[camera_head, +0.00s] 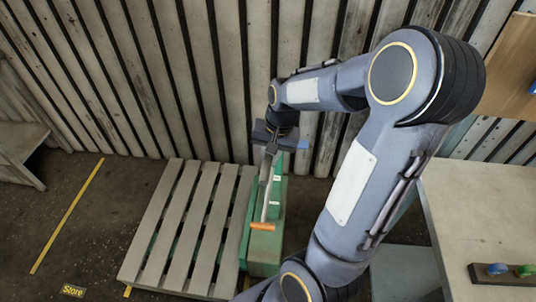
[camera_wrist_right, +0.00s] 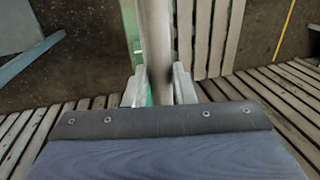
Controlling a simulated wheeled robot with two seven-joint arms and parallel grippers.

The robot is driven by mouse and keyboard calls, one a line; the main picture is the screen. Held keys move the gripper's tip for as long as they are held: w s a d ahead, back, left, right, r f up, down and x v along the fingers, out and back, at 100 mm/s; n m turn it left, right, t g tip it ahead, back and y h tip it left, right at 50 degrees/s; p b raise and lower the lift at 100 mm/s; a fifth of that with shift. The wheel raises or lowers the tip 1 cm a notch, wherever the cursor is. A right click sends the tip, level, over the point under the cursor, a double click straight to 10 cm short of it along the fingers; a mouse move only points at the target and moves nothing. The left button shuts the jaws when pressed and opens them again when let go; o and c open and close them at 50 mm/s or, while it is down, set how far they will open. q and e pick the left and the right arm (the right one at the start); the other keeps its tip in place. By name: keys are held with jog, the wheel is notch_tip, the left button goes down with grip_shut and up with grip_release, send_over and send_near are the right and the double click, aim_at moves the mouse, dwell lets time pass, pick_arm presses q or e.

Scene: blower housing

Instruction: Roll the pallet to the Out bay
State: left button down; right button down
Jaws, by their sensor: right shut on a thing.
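The slatted grey wooden pallet (camera_head: 152,220) lies flat on the floor at lower left centre of the head view. A green wheeled-truck-like body (camera_head: 265,248) stands against its right side, with a grey bar (camera_head: 265,195) and an orange piece (camera_head: 262,226) above it. My right gripper (camera_head: 272,143) is shut on the bar's upper end. In the right wrist view, the bar (camera_wrist_right: 155,45) runs between the fingers of my right gripper (camera_wrist_right: 158,90), and pallet slats (camera_wrist_right: 203,40) show beyond. The Out bay and my left gripper are not in view.
A yellow floor line (camera_head: 67,215) and a "Store" label (camera_head: 73,291) lie left of the pallet. A corrugated wall (camera_head: 150,80) stands close behind. A table (camera_head: 475,215) is at the right, a grey bench (camera_head: 20,145) at far left. Dark floor is clear left of the pallet.

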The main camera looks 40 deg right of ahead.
jog(key=c, duration=1.2)
grip_release()
jog(key=shift+c, duration=0.2)
notch_tip(320, 180, up, 8)
jog(key=s, duration=0.1)
jog(key=shift+d+f, duration=0.15)
jog(key=shift+d, duration=0.3)
